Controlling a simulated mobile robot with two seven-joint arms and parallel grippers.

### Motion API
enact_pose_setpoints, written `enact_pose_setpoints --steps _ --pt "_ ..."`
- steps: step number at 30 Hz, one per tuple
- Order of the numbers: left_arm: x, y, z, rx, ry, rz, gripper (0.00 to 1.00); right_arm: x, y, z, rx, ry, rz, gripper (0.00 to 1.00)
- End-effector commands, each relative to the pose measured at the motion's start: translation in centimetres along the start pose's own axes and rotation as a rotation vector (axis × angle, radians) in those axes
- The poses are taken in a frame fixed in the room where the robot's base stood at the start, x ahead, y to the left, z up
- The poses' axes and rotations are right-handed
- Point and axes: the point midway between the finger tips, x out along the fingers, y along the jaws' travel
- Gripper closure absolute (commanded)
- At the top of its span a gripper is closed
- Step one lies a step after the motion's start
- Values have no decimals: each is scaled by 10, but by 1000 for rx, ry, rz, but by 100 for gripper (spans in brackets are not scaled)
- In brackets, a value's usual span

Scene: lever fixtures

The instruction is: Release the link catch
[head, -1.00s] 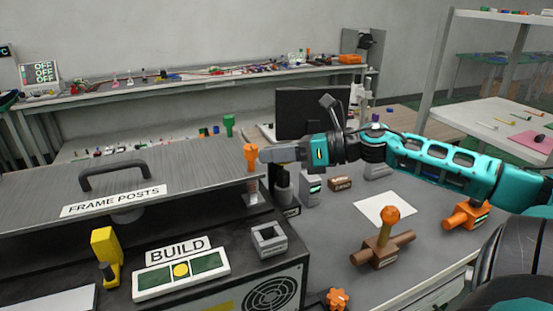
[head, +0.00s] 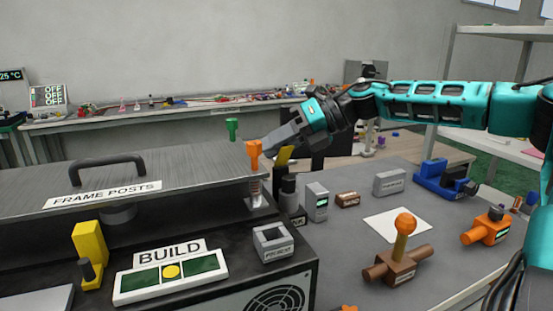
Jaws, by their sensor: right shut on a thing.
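An orange handle (head: 254,152) stands upright on a short metal post (head: 256,192) at the right end of the metal cover (head: 190,170) labelled FRAME POSTS. No label names the link catch; this handle is the part my right gripper is on. My right gripper (head: 266,150) reaches in from the upper right, tilted downward, and is shut on the orange handle's right side. The fingers hide part of that side. My left gripper is not in view.
Behind the gripper stands a yellow-topped black lever (head: 284,158). A green peg (head: 232,130) stands behind the cover. To the right are a grey box (head: 317,202), an orange-ball lever (head: 404,235) and an orange fixture (head: 487,228). A BUILD panel (head: 171,272) lies in front.

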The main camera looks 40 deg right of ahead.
Motion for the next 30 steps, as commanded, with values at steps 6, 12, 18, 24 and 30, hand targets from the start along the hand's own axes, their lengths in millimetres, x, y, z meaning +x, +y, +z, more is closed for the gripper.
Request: enact_pose_setpoints --steps 6,12,18,24,30 --pt "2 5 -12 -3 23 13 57 3 -5 8 150 105 -7 100" --pt "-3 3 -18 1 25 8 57 6 -8 16 310 210 -5 100" --pt "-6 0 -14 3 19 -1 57 10 -14 21 459 309 -4 100" --pt "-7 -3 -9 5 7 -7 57 13 -19 24 579 389 -2 100" --pt "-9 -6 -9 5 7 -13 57 16 -23 26 660 444 -1 100"
